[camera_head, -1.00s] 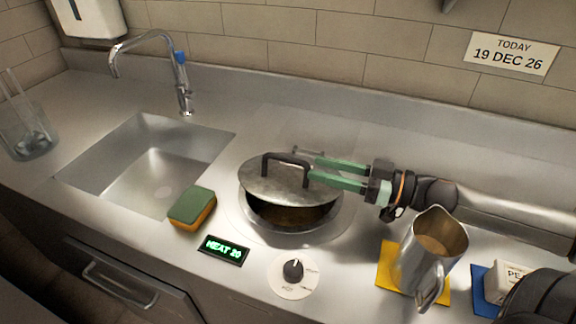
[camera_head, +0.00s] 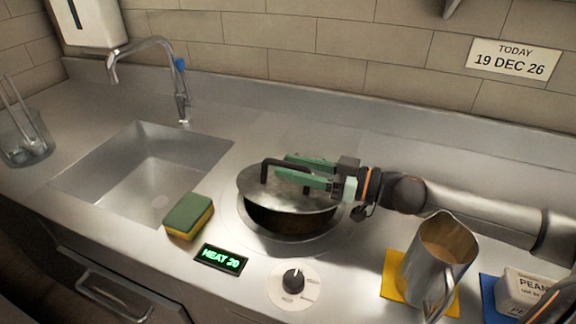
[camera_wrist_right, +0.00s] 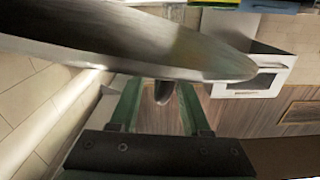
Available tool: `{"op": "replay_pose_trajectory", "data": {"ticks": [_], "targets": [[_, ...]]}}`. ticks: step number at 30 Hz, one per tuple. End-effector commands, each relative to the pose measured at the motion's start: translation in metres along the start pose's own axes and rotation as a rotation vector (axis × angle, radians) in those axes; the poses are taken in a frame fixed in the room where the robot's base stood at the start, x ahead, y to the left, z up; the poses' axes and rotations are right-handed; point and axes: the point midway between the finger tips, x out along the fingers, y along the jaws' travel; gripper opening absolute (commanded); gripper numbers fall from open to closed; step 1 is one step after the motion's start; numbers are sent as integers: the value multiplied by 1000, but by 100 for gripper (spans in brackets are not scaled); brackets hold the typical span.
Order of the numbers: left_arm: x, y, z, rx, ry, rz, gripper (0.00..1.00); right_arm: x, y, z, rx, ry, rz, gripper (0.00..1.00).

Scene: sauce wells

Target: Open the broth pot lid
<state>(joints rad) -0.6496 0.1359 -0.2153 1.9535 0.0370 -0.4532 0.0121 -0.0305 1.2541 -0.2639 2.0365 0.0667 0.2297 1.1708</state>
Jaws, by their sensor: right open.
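The broth pot (camera_head: 292,219) is set into the counter, its dark inside showing below the near edge of the lid. The round metal lid (camera_head: 262,196) sits over it, with a dark gap at the front; whether it touches the rim at the back is hidden. My right gripper (camera_head: 282,165) comes in from the right over the lid, its green fingers open beside the lid's black handle (camera_head: 266,168). In the right wrist view the lid (camera_wrist_right: 110,45) spans the top and the open fingers (camera_wrist_right: 160,90) have a dark piece between them, perhaps the handle. My left gripper is not in view.
A green-yellow sponge (camera_head: 188,215), a heat display (camera_head: 220,258) and a knob (camera_head: 293,280) are in front. A metal pitcher (camera_head: 435,262) stands on a yellow mat at right. A sink (camera_head: 150,175) is left. The counter behind the pot is clear.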

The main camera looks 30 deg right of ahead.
Motion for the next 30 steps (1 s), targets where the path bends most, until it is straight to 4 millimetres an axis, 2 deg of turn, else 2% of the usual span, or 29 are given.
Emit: {"op": "replay_pose_trajectory", "data": {"ticks": [9, 20, 30], "targets": [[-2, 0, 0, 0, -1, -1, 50, 12, 0, 0, -2, 0, -1, 47], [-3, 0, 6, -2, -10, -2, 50, 14, 0, 0, -2, -1, -1, 46], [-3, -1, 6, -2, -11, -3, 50, 13, 0, 0, -2, -1, -1, 8]]}}
